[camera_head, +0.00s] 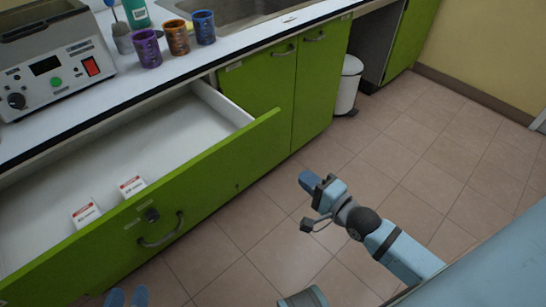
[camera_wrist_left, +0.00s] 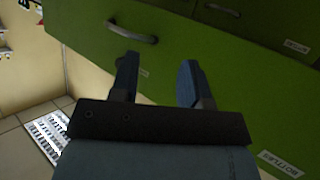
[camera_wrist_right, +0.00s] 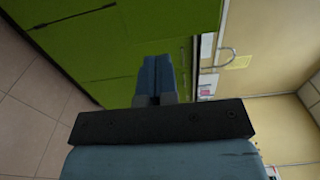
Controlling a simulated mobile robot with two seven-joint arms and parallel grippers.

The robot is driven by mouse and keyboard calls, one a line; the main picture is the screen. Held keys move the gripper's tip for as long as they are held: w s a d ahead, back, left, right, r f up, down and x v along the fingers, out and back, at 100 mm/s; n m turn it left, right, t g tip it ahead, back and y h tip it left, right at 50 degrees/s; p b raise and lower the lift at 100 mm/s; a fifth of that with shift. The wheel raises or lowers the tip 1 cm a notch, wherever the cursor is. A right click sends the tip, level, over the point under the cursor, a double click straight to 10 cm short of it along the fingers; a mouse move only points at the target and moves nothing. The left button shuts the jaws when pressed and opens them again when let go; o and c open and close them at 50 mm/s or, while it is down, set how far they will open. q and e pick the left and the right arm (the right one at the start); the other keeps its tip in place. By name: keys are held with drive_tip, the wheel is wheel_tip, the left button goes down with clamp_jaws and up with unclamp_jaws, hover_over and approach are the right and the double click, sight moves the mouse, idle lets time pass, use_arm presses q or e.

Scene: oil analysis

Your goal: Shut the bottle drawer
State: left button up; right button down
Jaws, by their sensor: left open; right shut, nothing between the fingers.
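A green-fronted drawer (camera_head: 215,172) stands pulled out on the left in the head view. It has a grey handle (camera_head: 160,231) and a white inside with two small white-and-red boxes. Its label is too small to read there. In the left wrist view, a green front (camera_wrist_left: 225,110) carries a label that seems to read BOTTLES (camera_wrist_left: 281,163); I cannot tell whether it is the same drawer. My left gripper (camera_head: 127,297) is open, fingers apart, low in front of the green fronts. It also shows in the left wrist view (camera_wrist_left: 160,85). My right gripper (camera_head: 308,182) is shut and empty over the floor.
A counter (camera_head: 105,105) above the drawer holds a grey heating device (camera_head: 55,75), several coloured cups (camera_head: 177,38) and a sink (camera_head: 225,10). Closed green doors (camera_head: 265,80) and a white bin (camera_head: 348,85) stand further right. The tiled floor (camera_head: 420,150) is clear.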

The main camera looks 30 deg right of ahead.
sight(267, 147)
drive_tip(key=b+x, duration=0.2)
drive_tip(key=x, duration=0.9)
drive_tip(key=shift+w+f+b, duration=0.1)
drive_tip(key=shift+f+b, duration=0.05)
drive_tip(key=shift+b, duration=0.15)
drive_tip(key=shift+w+a, duration=0.2)
drive_tip(key=shift+w, duration=0.3)
use_arm(q)
wheel_tip(267, 147, up, 6)
drive_tip(key=w+d+t+h, duration=0.1)
drive_tip(key=d+t+h, duration=0.1)
drive_tip(key=shift+w+d+f+t, duration=0.2)
drive_tip(key=shift+w+d+t, duration=0.1)
drive_tip(key=shift+t, duration=0.1)
